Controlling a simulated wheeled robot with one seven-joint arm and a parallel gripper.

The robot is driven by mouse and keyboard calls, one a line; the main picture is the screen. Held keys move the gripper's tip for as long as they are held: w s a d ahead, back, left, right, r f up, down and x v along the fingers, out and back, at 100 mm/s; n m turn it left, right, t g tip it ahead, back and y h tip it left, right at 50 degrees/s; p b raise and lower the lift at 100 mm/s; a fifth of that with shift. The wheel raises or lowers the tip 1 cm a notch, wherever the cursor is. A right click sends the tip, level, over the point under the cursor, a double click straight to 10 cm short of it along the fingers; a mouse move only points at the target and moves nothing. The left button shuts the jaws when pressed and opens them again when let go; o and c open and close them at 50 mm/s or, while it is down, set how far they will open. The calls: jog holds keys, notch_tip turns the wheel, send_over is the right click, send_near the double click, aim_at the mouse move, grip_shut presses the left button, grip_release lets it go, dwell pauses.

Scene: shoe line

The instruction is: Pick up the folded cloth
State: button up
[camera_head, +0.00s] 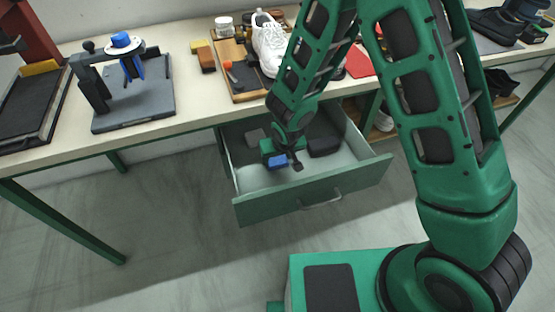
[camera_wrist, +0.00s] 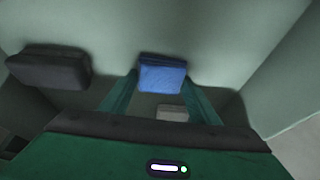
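The folded cloth (camera_head: 278,161) is a small blue block-shaped bundle inside the open drawer, near its front. In the wrist view the cloth (camera_wrist: 162,74) shows at the far ends of my two green fingers, one on each side of it. My gripper (camera_head: 283,158) reaches down into the drawer, right at the cloth. Its fingers (camera_wrist: 162,84) are spread about as wide as the cloth. Whether they touch its sides cannot be told. My gripper hides part of the drawer behind the cloth.
The green drawer (camera_head: 315,205) is pulled out under the worktable. It also holds a dark case (camera_head: 323,143) on the right and a small grey item (camera_head: 255,136) at the back left. Above, the tabletop (camera_head: 190,110) carries a white shoe (camera_head: 269,45) and a clamp fixture (camera_head: 134,100).

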aim_at(277, 159)
jog(key=shift+c, duration=1.4)
jog(key=shift+r, duration=0.1)
notch_tip(277, 159, up, 18)
jog(key=shift+o, duration=0.5)
jog(key=shift+s, duration=0.1)
